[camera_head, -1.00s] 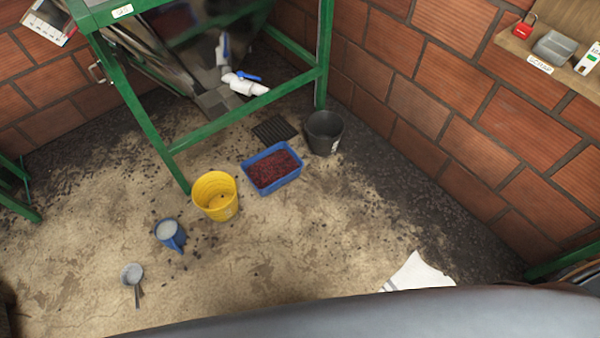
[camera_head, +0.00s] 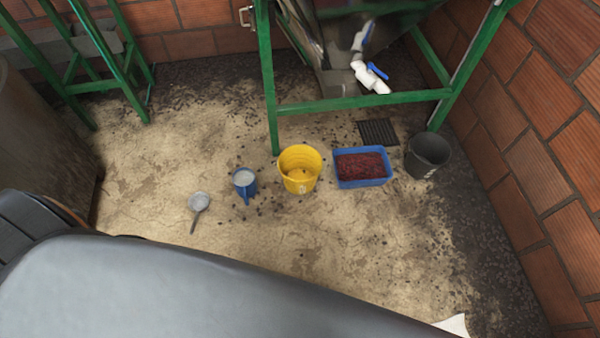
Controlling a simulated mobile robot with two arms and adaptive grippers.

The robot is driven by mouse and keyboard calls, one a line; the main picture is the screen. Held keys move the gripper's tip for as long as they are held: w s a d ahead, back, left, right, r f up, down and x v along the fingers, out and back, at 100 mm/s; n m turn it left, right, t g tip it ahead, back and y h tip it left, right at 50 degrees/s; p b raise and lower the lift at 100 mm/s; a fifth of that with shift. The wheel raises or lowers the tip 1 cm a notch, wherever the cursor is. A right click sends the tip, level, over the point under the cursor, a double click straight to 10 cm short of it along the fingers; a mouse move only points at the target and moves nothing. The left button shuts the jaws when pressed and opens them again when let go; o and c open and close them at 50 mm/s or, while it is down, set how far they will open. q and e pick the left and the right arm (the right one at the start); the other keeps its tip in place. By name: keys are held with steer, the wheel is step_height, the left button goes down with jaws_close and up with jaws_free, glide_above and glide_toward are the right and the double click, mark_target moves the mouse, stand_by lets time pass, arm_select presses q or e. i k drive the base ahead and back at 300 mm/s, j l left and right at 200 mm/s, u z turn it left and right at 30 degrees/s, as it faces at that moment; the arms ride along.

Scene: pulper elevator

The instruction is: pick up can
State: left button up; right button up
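No plain drink can shows; several containers stand on the floor. A blue jug (camera_head: 244,183) with a handle and pale contents stands left of centre. A yellow bucket (camera_head: 299,171) stands upright to its right. A blue tub (camera_head: 363,183) full of dark red cherries sits right of the bucket, and a black bucket (camera_head: 427,155) stands right of the tub. A metal scoop (camera_head: 198,203) with a dark handle lies left of the jug. Neither of my grippers is in view.
A green metal frame (camera_head: 360,103) with a machine and a white pipe with blue valve (camera_head: 370,77) stands behind the containers. A brown barrel-like thing (camera_head: 35,140) is at left. A brick wall (camera_head: 560,150) bounds the right.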

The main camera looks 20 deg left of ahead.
mark_target(244, 178)
steer(key=u, duration=0.7)
steer(key=j+u, duration=0.1)
steer(key=u, duration=0.2)
steer(key=j+u, duration=0.1)
steer(key=u, duration=0.15)
steer(key=i, duration=0.05)
